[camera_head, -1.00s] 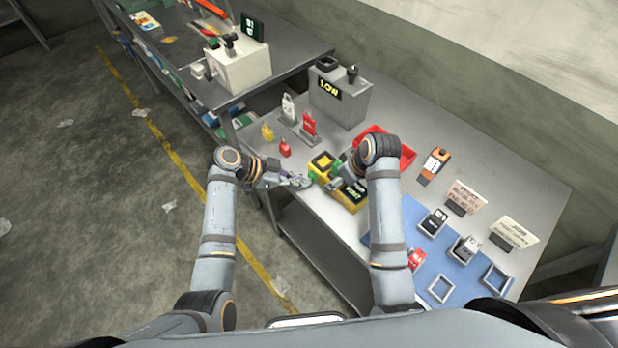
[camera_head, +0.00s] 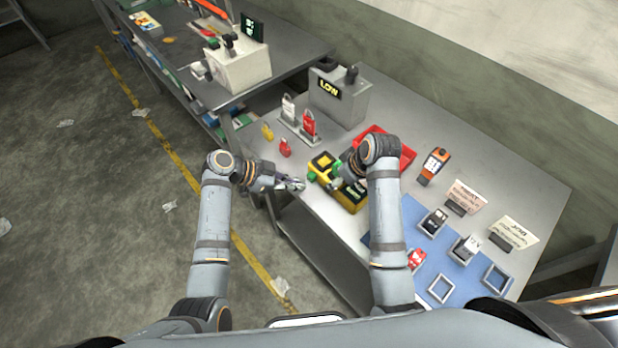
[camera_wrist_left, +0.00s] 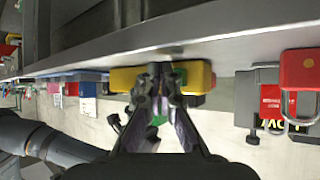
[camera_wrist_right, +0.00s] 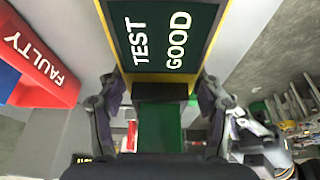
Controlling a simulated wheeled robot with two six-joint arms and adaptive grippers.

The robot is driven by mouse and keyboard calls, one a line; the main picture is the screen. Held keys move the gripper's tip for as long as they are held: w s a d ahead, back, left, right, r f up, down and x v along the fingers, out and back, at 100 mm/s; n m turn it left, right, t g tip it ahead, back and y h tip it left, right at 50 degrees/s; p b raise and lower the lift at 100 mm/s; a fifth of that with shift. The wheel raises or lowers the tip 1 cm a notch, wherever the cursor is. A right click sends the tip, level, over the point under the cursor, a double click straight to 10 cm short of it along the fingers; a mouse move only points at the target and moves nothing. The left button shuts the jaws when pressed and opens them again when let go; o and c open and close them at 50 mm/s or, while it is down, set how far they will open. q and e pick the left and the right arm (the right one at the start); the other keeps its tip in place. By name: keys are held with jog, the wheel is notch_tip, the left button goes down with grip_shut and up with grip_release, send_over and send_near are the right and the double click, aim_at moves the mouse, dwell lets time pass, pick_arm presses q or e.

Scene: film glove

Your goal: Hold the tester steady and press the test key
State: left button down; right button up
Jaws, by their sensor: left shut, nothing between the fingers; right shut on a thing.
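The yellow-and-black tester (camera_head: 350,198) stands near the bench's front edge. Its screen (camera_wrist_right: 165,35) reads "TEST GOOD" in the right wrist view. A green part (camera_head: 312,176) shows at its left end; I cannot tell if it is the test key. My right gripper (camera_wrist_right: 160,92) is shut on the tester, its fingers either side of a dark block with a green face (camera_wrist_right: 160,125) below the screen. My left gripper (camera_head: 301,185) is shut and empty, just left of the tester. In the left wrist view its fingertips (camera_wrist_left: 161,72) overlap the yellow body (camera_wrist_left: 126,79); contact is unclear.
A red "FAULTY" tray (camera_head: 405,152) stands behind the tester. A grey "LOW" box (camera_head: 338,100) and a stand with white and red padlocks (camera_head: 309,123) are at the back left. An orange meter (camera_head: 434,165) and a blue mat (camera_head: 410,220) lie right.

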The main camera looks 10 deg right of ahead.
pick_arm(q)
jog(key=s+a, duration=0.1)
jog(key=a, duration=0.1)
jog(key=s+a, duration=0.2)
dwell(0.5)
dwell(0.5)
pick_arm(e)
jog(key=o, duration=1.7)
